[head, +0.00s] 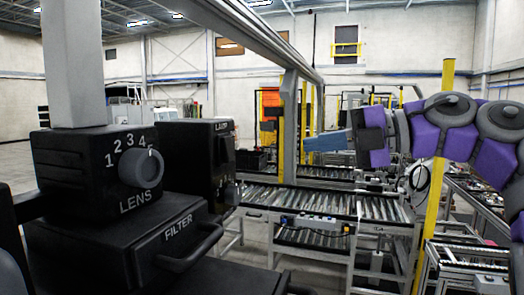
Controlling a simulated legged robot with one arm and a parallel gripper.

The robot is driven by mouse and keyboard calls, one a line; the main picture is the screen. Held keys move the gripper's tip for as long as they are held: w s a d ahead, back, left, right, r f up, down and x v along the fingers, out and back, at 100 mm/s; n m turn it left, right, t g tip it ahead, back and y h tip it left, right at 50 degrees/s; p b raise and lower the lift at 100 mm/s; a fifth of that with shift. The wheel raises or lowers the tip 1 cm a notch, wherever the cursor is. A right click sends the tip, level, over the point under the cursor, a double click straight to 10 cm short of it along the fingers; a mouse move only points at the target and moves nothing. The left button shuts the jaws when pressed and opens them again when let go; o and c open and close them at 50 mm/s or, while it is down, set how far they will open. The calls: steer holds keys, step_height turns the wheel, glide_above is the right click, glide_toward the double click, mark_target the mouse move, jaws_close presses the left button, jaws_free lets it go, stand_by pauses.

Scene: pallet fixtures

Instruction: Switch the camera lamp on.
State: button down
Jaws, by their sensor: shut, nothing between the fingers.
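The black camera fixture fills the left side of the head view. Its box marked LENS (75,165) carries a grey round dial (139,168) with numbers around it. Below is a block marked FILTER (110,245) with a black handle. Behind and to the right stands a black box (203,140) whose label appears to read LAMP. Small dark parts show low on its right side; I cannot tell a switch or its position. My gripper (308,144) has blue-grey fingers, shut and empty, pointing left. It is in the air, to the right of the lamp box and apart from it.
A grey post (72,60) rises from the LENS box. Roller conveyors (330,205) stand behind and below my gripper. A yellow post (433,215) stands at the right. Open air lies between my gripper and the lamp box.

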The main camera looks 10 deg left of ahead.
mark_target(232, 156)
steer(key=x, duration=1.4)
steer(key=shift+b, duration=0.3)
steer(key=shift+f, duration=0.1)
steer(key=shift+a+f+y+b, duration=0.1)
steer(key=shift+f+y+b, duration=0.3)
steer(key=shift+b, duration=0.75)
steer(key=shift+f+y+b, duration=0.15)
steer(key=shift+y+b, duration=0.25)
steer(key=shift+b, duration=0.75)
steer(key=shift+r+p, duration=0.3)
steer(key=shift+r, duration=0.05)
steer(key=shift+f, duration=0.1)
